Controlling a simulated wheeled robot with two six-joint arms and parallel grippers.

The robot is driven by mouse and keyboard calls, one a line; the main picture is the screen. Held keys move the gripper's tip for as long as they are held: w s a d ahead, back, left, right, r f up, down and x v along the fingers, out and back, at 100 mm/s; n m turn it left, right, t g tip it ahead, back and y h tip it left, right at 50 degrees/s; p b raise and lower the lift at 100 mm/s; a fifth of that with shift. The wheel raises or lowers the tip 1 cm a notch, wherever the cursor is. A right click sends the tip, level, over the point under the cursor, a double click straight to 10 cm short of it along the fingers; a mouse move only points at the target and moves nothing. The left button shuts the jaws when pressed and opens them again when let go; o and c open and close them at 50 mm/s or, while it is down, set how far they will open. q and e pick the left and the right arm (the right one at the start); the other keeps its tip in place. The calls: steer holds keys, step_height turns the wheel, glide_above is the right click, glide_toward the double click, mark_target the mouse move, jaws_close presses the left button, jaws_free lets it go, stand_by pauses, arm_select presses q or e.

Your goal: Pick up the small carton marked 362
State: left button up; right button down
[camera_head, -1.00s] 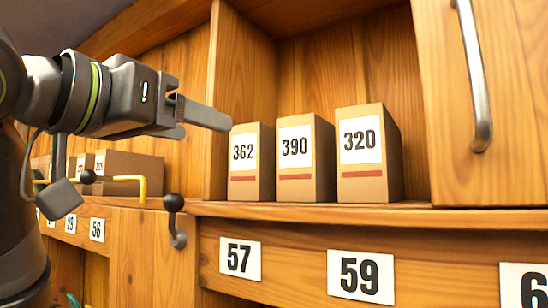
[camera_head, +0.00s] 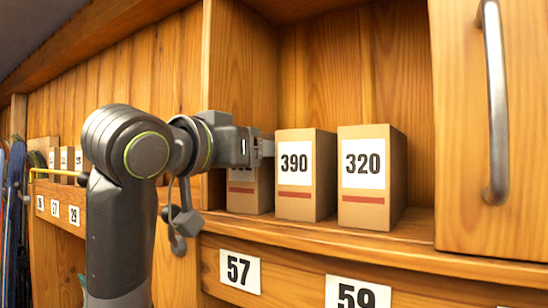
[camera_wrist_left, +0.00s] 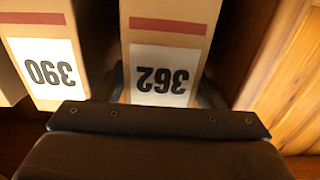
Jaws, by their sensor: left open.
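The small carton marked 362 (camera_head: 247,200) stands upright at the left end of the shelf row. In the head view my left gripper (camera_head: 264,148) covers its upper part and label. In the left wrist view the carton (camera_wrist_left: 170,32) shows upside down with its 362 label in full. My left gripper (camera_wrist_left: 163,88) is open there, its dark fingers at the left and right of the labelled end. I cannot tell whether they touch the carton. My right gripper is not in view.
The carton marked 390 (camera_head: 304,206) stands close on the right of 362, then the carton marked 320 (camera_head: 370,212). A wooden divider (camera_head: 222,60) is close on the left. A door with a metal handle (camera_head: 496,110) is at the right. The space above the cartons is free.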

arm_select(q)
steer(key=shift+w+d, duration=0.4)
steer(key=shift+w, duration=0.1)
steer(key=shift+c, duration=0.3)
steer(key=c, duration=0.8)
